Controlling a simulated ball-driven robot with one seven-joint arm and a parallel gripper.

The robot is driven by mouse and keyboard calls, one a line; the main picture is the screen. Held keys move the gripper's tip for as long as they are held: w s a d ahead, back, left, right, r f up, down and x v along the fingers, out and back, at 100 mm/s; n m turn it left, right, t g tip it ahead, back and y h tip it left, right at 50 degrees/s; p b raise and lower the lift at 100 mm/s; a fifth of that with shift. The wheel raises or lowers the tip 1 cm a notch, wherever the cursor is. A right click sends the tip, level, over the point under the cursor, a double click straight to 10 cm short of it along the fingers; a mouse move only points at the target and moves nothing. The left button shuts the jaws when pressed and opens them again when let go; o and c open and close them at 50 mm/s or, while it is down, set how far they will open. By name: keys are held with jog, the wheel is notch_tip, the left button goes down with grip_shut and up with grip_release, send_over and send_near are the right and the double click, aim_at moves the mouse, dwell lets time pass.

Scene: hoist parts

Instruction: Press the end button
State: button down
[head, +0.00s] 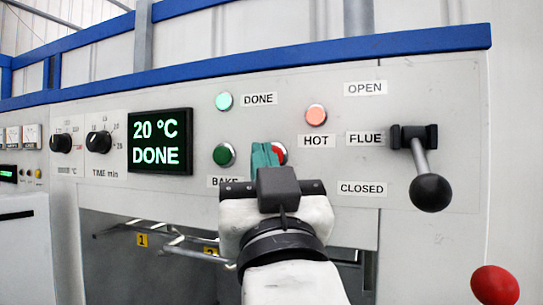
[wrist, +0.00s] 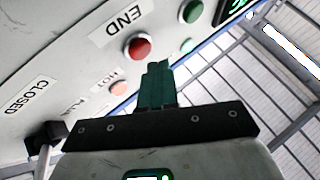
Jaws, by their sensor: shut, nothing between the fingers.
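The red end button (head: 280,152) is on the grey control panel, partly hidden behind my gripper in the head view. In the wrist view the whole red button (wrist: 138,47) shows beside its END label (wrist: 124,24). My gripper (head: 264,154) has teal fingers that are shut with nothing between them. In the head view they overlap the button's left side. In the wrist view the fingertips (wrist: 158,68) are just right of and below the button, apart from it in the picture. I cannot tell how far they are from the panel.
A green BAKE button (head: 224,155) is left of my gripper. Above are a lit DONE lamp (head: 224,101) and a HOT lamp (head: 316,115). The display (head: 160,142) reads 20 °C DONE. The FLUE lever (head: 423,170) sticks out at the right, its black knob near CLOSED.

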jog(key=shift+w, duration=0.1)
jog(key=shift+w+d, duration=0.15)
jog(key=shift+w, duration=0.1)
dwell(0.3)
jog(key=shift+w+d, duration=0.15)
jog(key=shift+w, duration=0.3)
dwell(0.7)
jog(key=shift+s, duration=0.1)
jog(key=shift+s+a, duration=0.25)
jog(key=shift+s, duration=0.45)
jog(key=shift+s+a+b, duration=0.2)
jog(key=shift+s+a, duration=0.1)
jog(key=shift+s, duration=0.5)
jog(key=shift+s+a+b, duration=0.25)
jog(key=shift+s+a, duration=0.05)
jog(key=shift+s, duration=0.5)
jog(key=shift+s+a+b, duration=0.2)
jog(key=shift+s+a, duration=0.1)
jog(key=shift+s, duration=0.5)
jog(key=c, duration=1.8)
grip_release()
